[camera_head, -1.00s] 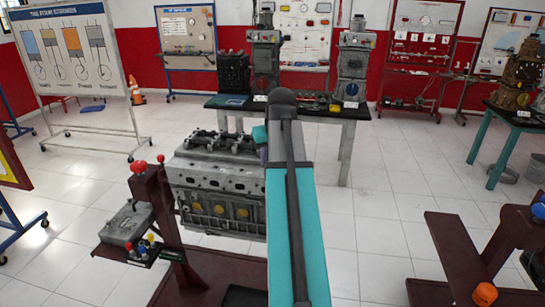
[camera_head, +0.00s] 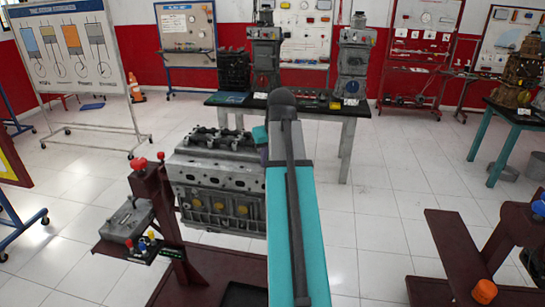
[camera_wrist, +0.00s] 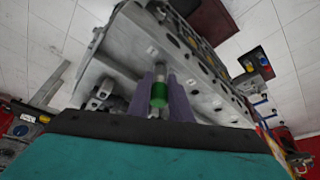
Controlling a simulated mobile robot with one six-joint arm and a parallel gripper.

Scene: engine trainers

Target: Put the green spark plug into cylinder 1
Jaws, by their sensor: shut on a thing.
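The green spark plug (camera_wrist: 160,91) stands between the two purple fingers of my gripper (camera_wrist: 160,97) in the wrist view. My gripper is shut on it. The plug has a green band and a pale metal end. The grey engine block (camera_head: 217,180) stands left of my arm in the head view. Its top face, with holes and small number labels, shows behind the plug in the wrist view (camera_wrist: 132,45). In the head view my arm mostly hides the gripper and hides the plug. I cannot tell whether the plug touches the block.
A dark red stand (camera_head: 158,205) with red knobs is at the block's front left. Its side tray (camera_head: 110,248) holds a grey part and several small coloured pieces. A table (camera_head: 330,112) with engines stands behind. Another dark red stand (camera_head: 455,255) is at right. Floor between is clear.

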